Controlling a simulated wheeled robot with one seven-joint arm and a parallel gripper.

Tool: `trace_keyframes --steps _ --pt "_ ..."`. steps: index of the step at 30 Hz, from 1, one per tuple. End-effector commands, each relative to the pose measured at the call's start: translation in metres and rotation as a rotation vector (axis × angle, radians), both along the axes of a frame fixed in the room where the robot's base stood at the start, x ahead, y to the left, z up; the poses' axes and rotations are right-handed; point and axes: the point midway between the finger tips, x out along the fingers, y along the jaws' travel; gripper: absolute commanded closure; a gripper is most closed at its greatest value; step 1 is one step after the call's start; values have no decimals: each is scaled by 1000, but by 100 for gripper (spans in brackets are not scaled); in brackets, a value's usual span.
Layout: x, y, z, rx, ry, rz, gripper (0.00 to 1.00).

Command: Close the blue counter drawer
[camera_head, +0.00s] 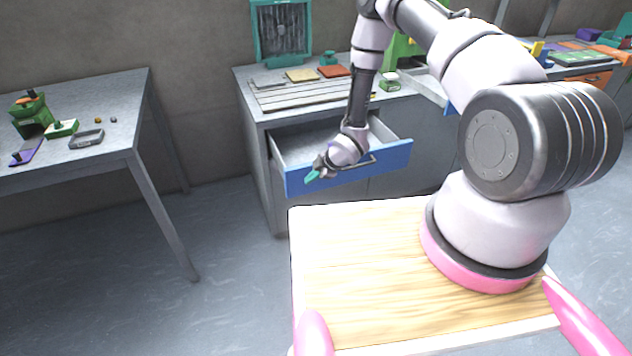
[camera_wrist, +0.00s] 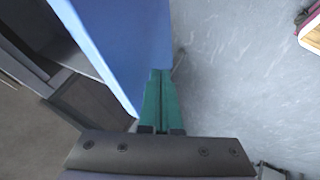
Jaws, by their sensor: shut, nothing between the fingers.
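The blue counter drawer (camera_head: 392,157) is pulled out of the grey counter, and its pale inside shows from above. A dark bar handle runs along its front. My gripper (camera_head: 313,176) is at the left part of the drawer front, on its outer side, with its green fingers together and empty. In the wrist view the blue drawer front (camera_wrist: 128,40) fills the upper middle, and the shut fingers (camera_wrist: 161,75) lie right beside its face. I cannot tell whether they touch it.
The counter top (camera_head: 245,72) carries a slatted panel, small blocks and a teal framed screen (camera_head: 282,32). A grey table (camera_head: 110,92) with small green items stands at the left. Open floor (camera_head: 235,215) lies between table and counter. Another open drawer (camera_head: 432,90) shows behind my arm.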

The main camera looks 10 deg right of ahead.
Motion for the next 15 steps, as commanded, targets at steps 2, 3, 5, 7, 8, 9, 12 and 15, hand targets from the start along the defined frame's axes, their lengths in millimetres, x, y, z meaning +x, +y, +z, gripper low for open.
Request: trace_keyframes --steps 2,3,5,7,8,9,12,15 --pt "5 1 0 0 -1 0 100" --pt "6 1 0 0 0 1 100" --pt "7 2 0 -1 0 1 100" --pt "7 2 0 0 1 0 100" --pt "7 2 0 -1 1 0 100" --pt "7 2 0 -1 1 0 100" --pt "7 2 0 0 1 0 100" --pt "8 2 0 0 0 0 100"
